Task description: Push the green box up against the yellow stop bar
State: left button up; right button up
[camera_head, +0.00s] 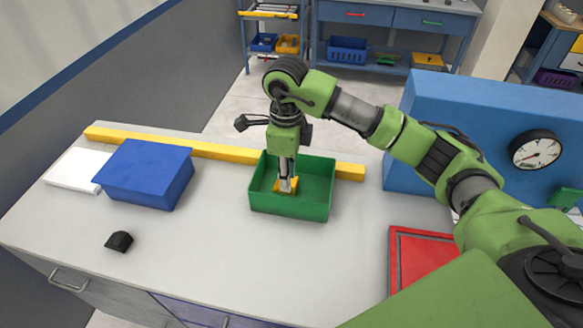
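The green box (290,206) is an open-topped tray on the grey worktop, right of the middle. The yellow stop bar (215,151) lies behind it along the far side of the worktop and shows on both sides of the box. Whether the box's far wall touches the bar is hidden. My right gripper (287,184) points down into the box, its fingertips low inside by a small yellow piece (278,187). The fingers look close together, but I cannot tell whether they are shut or hold that piece. My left gripper is not in view.
A blue box (146,173) and a white flat item (75,170) lie at the left near the bar. A small black object (119,241) is at front left. A red tray (425,262) and a blue panel with a gauge (470,110) stand right. The front middle is clear.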

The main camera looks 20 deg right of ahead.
jog(key=shift+f, duration=0.1)
jog(key=shift+f, duration=0.3)
jog(key=p, duration=0.3)
send_near(288, 216)
notch_tip(288, 216, down, 5)
jog(key=shift+w+f, duration=0.1)
jog(key=shift+f, duration=0.9)
grip_shut()
jog(key=shift+o, duration=0.2)
grip_release()
